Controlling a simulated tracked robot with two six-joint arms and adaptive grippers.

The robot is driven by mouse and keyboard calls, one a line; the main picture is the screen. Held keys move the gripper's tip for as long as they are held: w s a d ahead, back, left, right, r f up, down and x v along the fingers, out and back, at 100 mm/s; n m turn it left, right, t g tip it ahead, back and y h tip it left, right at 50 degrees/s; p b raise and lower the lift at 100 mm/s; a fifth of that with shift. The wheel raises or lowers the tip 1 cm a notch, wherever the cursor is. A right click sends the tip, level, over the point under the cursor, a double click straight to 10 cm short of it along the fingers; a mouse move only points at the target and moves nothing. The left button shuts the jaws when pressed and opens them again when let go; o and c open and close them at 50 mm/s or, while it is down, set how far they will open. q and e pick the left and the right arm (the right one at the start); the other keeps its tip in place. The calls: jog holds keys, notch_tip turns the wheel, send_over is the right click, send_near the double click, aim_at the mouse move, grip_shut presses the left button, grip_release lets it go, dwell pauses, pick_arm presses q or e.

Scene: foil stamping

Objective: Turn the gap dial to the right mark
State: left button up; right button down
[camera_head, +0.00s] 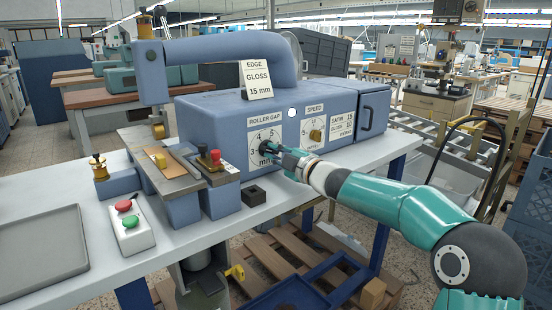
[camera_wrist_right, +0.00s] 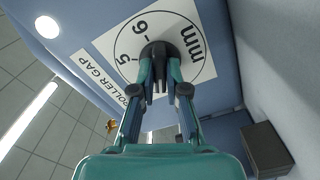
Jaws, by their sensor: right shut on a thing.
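The gap dial is a dark round knob (camera_wrist_right: 158,50) on a white plate marked ROLLER GAP (camera_head: 257,136), on the front of the blue machine. A printed ring with numbers and "mm" surrounds it; 5 and 6 show in the right wrist view. My right gripper (camera_head: 266,149) reaches the dial from the right. Its two fingers (camera_wrist_right: 160,82) are closed on the knob, seen close in the right wrist view. The fingers hide part of the knob and scale, so I cannot tell which mark it points to. My left gripper is not in view.
A card (camera_head: 257,80) reading EDGE GLOSS 15 mm stands on the blue machine (camera_head: 215,107). The SPEED dial (camera_head: 314,134) is just right of my gripper. A button box (camera_head: 130,225) and grey tray (camera_head: 42,252) sit at left. A small dark block (camera_head: 253,195) lies below the dial.

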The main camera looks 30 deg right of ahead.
jog(key=n+b, duration=0.1)
jog(key=n, duration=0.1)
jog(key=f+n, duration=0.1)
jog(key=n, duration=0.2)
jog(key=shift+b, duration=0.4)
jog(key=shift+r, duration=0.1)
jog(key=c, duration=1.2)
grip_release()
jog(key=shift+c, duration=0.2)
jog(key=shift+o, duration=0.3)
jog(key=shift+r, duration=0.15)
jog(key=shift+r, duration=0.1)
jog(key=shift+s, duration=0.55)
jog(key=s, duration=1)
jog(key=shift+s+d, duration=0.4)
jog(key=shift+d, duration=0.05)
